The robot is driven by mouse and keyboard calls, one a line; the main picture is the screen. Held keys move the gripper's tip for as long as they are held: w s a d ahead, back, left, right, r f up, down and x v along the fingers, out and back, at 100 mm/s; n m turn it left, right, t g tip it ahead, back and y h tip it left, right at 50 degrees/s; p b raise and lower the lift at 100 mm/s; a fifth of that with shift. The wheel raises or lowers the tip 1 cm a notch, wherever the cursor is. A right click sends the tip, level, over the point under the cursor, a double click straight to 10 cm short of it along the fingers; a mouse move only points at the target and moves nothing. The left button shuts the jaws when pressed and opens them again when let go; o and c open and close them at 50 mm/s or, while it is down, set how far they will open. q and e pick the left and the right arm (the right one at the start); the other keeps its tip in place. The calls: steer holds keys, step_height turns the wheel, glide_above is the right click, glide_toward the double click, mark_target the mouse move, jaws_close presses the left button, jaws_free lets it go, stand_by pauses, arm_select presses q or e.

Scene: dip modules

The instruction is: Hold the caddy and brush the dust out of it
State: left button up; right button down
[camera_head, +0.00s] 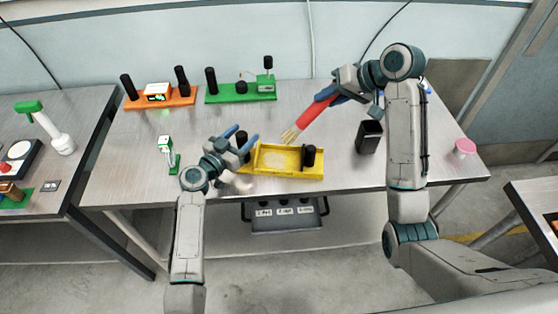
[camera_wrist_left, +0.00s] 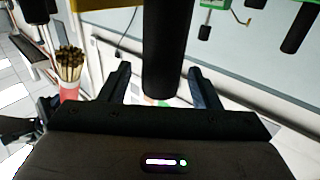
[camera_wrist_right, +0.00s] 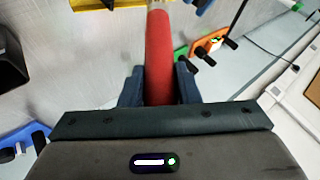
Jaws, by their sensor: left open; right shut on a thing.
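The yellow caddy (camera_head: 290,173) lies near the front edge of the table, with a black post at each end and a pale dusty patch (camera_head: 272,160) inside. My left gripper (camera_head: 243,136) is open at the caddy's left post. In the left wrist view this black post (camera_wrist_left: 167,50) stands between the spread fingers, with a gap on each side. My right gripper (camera_head: 340,98) is shut on the red handle of the brush (camera_head: 315,112). The brush tilts down to the left, its tan bristles (camera_head: 290,135) above the caddy's back edge. The handle also shows in the right wrist view (camera_wrist_right: 158,55).
An orange module (camera_head: 160,100) and a green module (camera_head: 240,94) stand at the back left. A small green and white device (camera_head: 167,150) is left of my left gripper.

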arm_select(q)
steer(key=shift+r, duration=0.1)
arm_select(e)
steer(key=shift+r, duration=0.1)
arm_select(q)
steer(key=shift+r+p, duration=1.95)
steer(key=shift+r, duration=1.75)
arm_select(e)
steer(key=shift+r, duration=1.9)
arm_select(q)
steer(key=shift+s+a+f, duration=0.15)
steer(key=shift+s+a, duration=0.15)
arm_select(e)
steer(key=shift+f, duration=0.2)
arm_select(q)
steer(key=b+v, duration=0.2)
steer(key=v, duration=0.6)
arm_select(e)
steer(key=shift+f, duration=1)
arm_select(q)
steer(key=shift+s+d, duration=0.1)
